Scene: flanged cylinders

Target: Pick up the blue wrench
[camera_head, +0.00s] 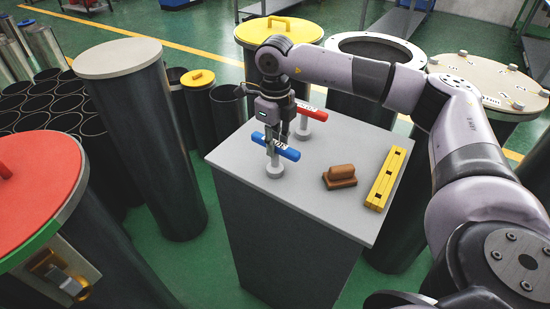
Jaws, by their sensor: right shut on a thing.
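The blue wrench (287,151) is a short bar-topped tool with a pale grey round-footed stem (274,168) below it. It is upright at the left part of the grey table (236,158). My right gripper (274,140) comes down from above and is shut on the blue wrench at its bar. The fingers hide part of the bar. The foot looks to be at or very near the table top; I cannot tell whether it touches. A similar red wrench (312,112) stands behind, to the right. My left gripper is not in view.
A brown wooden-looking block tool (340,176) and a yellow bar (386,178) lie on the table's right side. Tall dark cylinders surround the table, with a grey lid (117,58) at left, a yellow lid (300,29) behind and a red lid (40,165) at far left.

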